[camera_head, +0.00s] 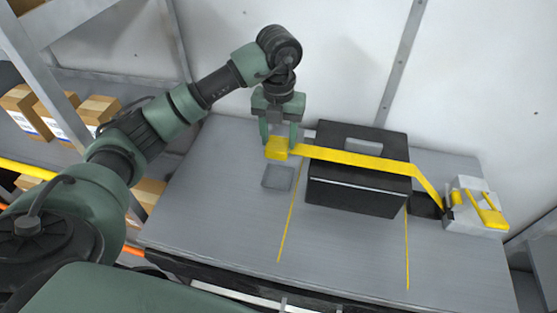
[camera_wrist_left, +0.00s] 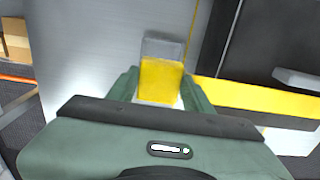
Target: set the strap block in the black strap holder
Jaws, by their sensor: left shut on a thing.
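My left gripper (camera_head: 280,133) is shut on the yellow strap block (camera_head: 277,149) and points down over the left part of the table. The block also shows between the fingers in the left wrist view (camera_wrist_left: 160,82). A yellow strap (camera_head: 355,159) runs from the block across the black case (camera_head: 355,196) to the right. A square grey pad (camera_head: 278,178) lies just in front of the block; it also shows in the left wrist view (camera_wrist_left: 163,47). A dark flat piece (camera_head: 425,205) lies right of the case. I cannot tell which is the strap holder. My right gripper is not in view.
A grey buckle unit with yellow levers (camera_head: 478,210) stands at the right end of the strap. Two thin yellow lines mark the grey table (camera_head: 345,245). The table's front is clear. A shelf with cardboard boxes (camera_head: 55,118) stands left; a pale wall is behind.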

